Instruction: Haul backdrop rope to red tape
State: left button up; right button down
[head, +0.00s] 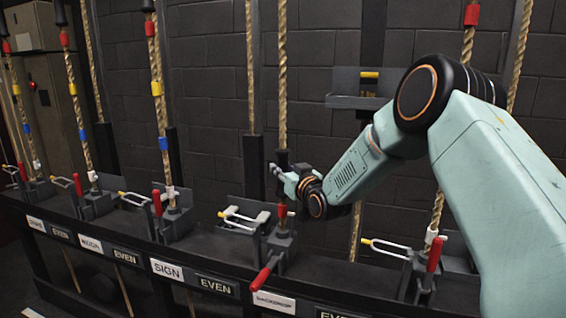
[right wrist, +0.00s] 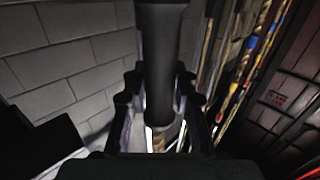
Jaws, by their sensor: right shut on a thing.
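The backdrop rope (head: 282,75) hangs vertically above the lock marked BACKDROP (head: 274,301). A dark sleeve (head: 282,158) is around it, also seen as a thick dark cylinder in the right wrist view (right wrist: 161,60). My right gripper (head: 280,176) is shut on this sleeve, with a finger on each side of it in the right wrist view. A small red band (head: 283,211), possibly the red tape, shows just below the gripper, close above the lock. The lock's red handle (head: 264,275) points down and forward. My left gripper is not in view.
Other ropes with coloured bands and upright red handles stand to the left, including the SIGN rope (head: 158,100). Another lock with an upright red handle (head: 434,254) stands at right. A metal loop (head: 243,214) sits left of the backdrop lock. A grey block wall (head: 215,95) is behind.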

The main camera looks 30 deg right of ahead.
jog(key=shift+f, duration=0.4)
jog(key=shift+r, duration=0.1)
jog(key=c, duration=1)
grip_release()
jog(key=shift+w, duration=0.15)
jog(key=shift+c, duration=0.2)
jog(key=shift+s, duration=0.2)
jog(key=s, duration=1.1)
jog(key=shift+s+a, duration=0.4)
jog(key=shift+a, duration=0.05)
